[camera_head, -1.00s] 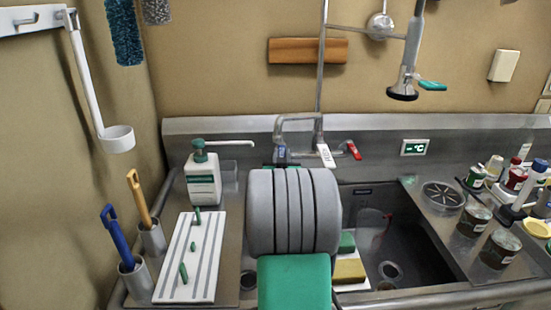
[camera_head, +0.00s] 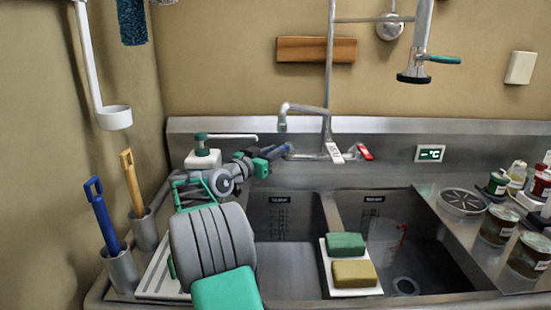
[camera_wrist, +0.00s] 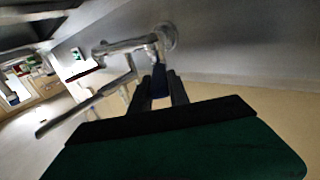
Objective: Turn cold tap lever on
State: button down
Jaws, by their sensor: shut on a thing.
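The sink tap (camera_head: 308,108) stands at the back wall above the left basin. The cold lever is blue (camera_head: 283,150), left of a white-tagged lever (camera_head: 335,153) and a red lever (camera_head: 364,152). My gripper (camera_head: 276,153) reaches it from the left, with green and grey wrist parts behind it. In the wrist view, the two dark fingers of my gripper (camera_wrist: 161,86) are closed on either side of the blue lever (camera_wrist: 159,82). The tap spout (camera_wrist: 125,46) passes close by. The lever's exact angle is hard to tell, and no water is visible.
A tray with green (camera_head: 345,244) and yellow sponges (camera_head: 354,272) sits between the two basins. A clear jug (camera_head: 386,240) stands in the right basin. A soap bottle (camera_head: 203,155) is beside my arm. Jars (camera_head: 499,225) crowd the right counter.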

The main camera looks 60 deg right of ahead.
dwell(0.4)
jog(key=c, duration=1.2)
grip_release()
jog(key=shift+d, duration=0.1)
jog(key=shift+c, duration=0.2)
jog(key=a, duration=0.7)
jog(key=shift+w+a, duration=0.25)
jog(key=shift+a, duration=0.15)
jog(key=shift+c, duration=0.4)
